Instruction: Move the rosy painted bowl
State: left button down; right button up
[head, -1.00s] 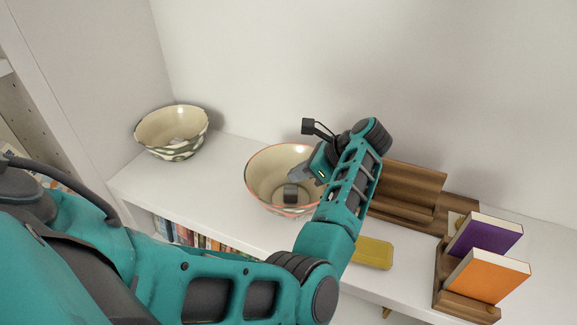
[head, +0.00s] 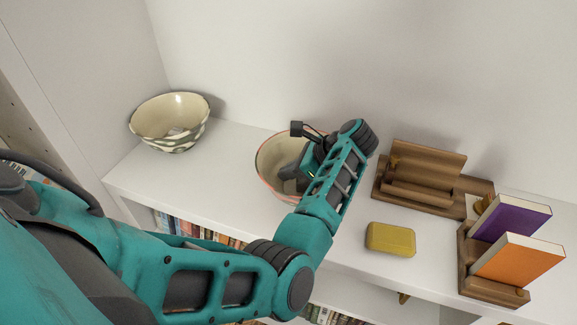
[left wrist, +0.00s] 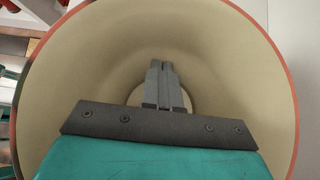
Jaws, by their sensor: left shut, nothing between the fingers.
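The rosy painted bowl (head: 271,165), cream inside with a pinkish-red rim, stands on the white shelf near the middle of the head view. My left arm covers its right side. My left gripper (head: 290,172) reaches down into the bowl's opening, and its fingers are shut with nothing between them. In the left wrist view the bowl's inside (left wrist: 215,60) surrounds the shut fingers (left wrist: 161,68), which point toward its bottom. Whether the fingertips touch the bowl I cannot tell. My right gripper is not in view.
A green-and-cream patterned bowl (head: 170,122) stands at the shelf's left end. To the right are a wooden stand (head: 425,180), a yellow box (head: 391,239), and a wooden holder (head: 492,288) with a purple book (head: 511,218) and an orange book (head: 518,260). The shelf between the bowls is clear.

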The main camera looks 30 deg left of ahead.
pick_arm(q)
jog(key=shift+s+a+f, duration=0.1)
jog(key=shift+a+f, duration=0.3)
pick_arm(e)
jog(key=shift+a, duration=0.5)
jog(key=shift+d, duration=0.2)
pick_arm(q)
jog(key=shift+a, duration=0.1)
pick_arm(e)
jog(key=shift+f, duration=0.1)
